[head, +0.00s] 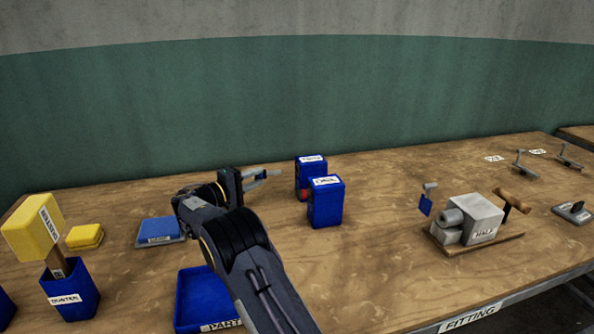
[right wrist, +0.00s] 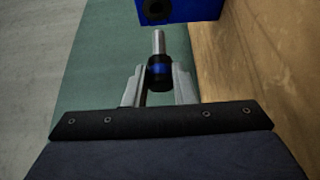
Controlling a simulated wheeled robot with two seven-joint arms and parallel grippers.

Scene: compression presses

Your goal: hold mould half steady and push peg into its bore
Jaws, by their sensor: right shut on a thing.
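My right gripper (head: 268,174) is above the middle of the bench in the head view, pointing right. In the right wrist view my right gripper (right wrist: 159,82) is shut on a peg (right wrist: 159,45) with a bright metal shaft and a black and blue collar. The shaft points at a blue block (right wrist: 180,10) with a dark round bore; a gap shows between them. In the head view two upright blue blocks stand just right of the gripper, a rear one (head: 311,160) and a front one (head: 326,203). My left gripper is out of view.
A grey block (head: 478,214) with a cylinder sits on a wooden board at right.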

